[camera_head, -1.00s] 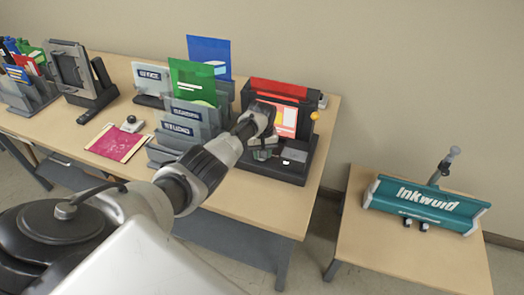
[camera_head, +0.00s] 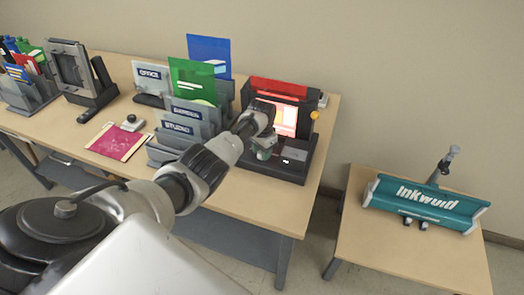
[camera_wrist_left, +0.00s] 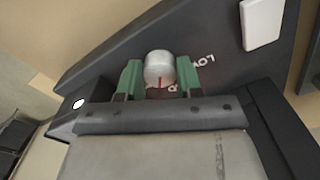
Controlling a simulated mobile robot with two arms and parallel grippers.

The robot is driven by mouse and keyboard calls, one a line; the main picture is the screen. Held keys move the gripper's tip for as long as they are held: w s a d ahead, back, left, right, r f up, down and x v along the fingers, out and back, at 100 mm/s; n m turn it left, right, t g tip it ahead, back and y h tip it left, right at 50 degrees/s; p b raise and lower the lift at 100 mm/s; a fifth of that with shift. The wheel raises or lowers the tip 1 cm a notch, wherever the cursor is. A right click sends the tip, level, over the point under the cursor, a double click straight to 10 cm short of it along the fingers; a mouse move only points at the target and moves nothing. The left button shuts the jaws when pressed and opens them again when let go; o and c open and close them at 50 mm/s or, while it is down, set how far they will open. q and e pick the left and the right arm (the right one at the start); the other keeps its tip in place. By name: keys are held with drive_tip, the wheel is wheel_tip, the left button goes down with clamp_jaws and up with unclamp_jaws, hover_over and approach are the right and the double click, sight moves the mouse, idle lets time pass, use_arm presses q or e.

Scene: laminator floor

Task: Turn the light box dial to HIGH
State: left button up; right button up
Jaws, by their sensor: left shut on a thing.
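The black light box (camera_head: 299,167) stands at the right end of the long table, with a red bar (camera_head: 279,87) on top and a brightly glowing panel (camera_head: 289,118). Its dial (camera_wrist_left: 159,67) is a round silver knob with a red mark pointing toward my gripper in the left wrist view. My left gripper (camera_wrist_left: 160,78) is shut on the dial, a green finger on each side. The lettering "LOV", partly cut off, shows right of the knob; other lettering is mostly hidden by the gripper. In the head view my left gripper (camera_head: 264,152) is at the light box's base. My right gripper is out of view.
Grey racks labelled "STUDIO" (camera_head: 178,127) and "OFFICE" (camera_head: 150,73) stand left of the light box. A pink sheet (camera_head: 117,142) lies on the table (camera_head: 250,203). A teal "Inkwuid" machine (camera_head: 424,203) is on a separate table at right.

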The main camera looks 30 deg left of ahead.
use_arm(q)
drive_tip(key=m, duration=0.5)
drive_tip(key=shift+w+r, duration=0.1)
idle(0.6)
drive_tip(key=o, duration=0.9)
wheel_tip(320, 180, up, 11)
drive_tip(key=shift+f+b, duration=0.1)
drive_tip(key=shift+b, duration=0.4)
